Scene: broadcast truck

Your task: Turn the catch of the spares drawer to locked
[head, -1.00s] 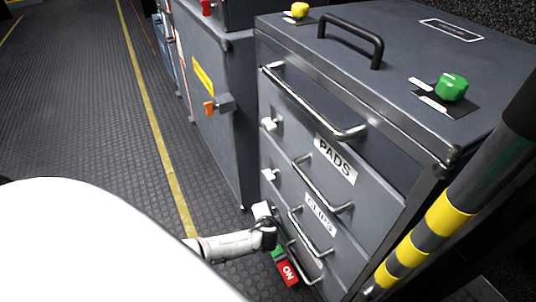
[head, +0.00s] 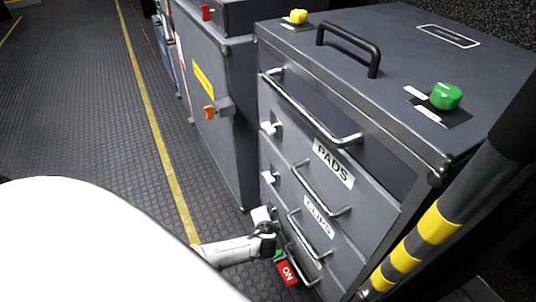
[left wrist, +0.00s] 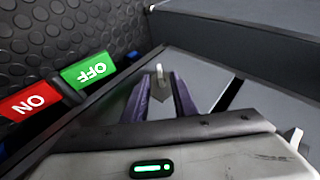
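The grey drawer cabinet (head: 375,105) shows stacked drawers with bar handles. Labels read PADS (head: 333,164) and CLIPS (head: 318,222); the lowest label is too hidden to read. White catches show on the upper drawers (head: 270,128) (head: 268,178). My left gripper (head: 270,214) is low at the cabinet's left front edge and hides what lies behind it. In the left wrist view, its dark purple fingers (left wrist: 160,88) are apart, with a small pale catch (left wrist: 159,76) standing between them. I cannot tell if they touch it. My right gripper is not in view.
A neighbouring cabinet has an orange catch (head: 209,112). A yellow-striped pole (head: 436,223) stands at right. The floor at left is clear.

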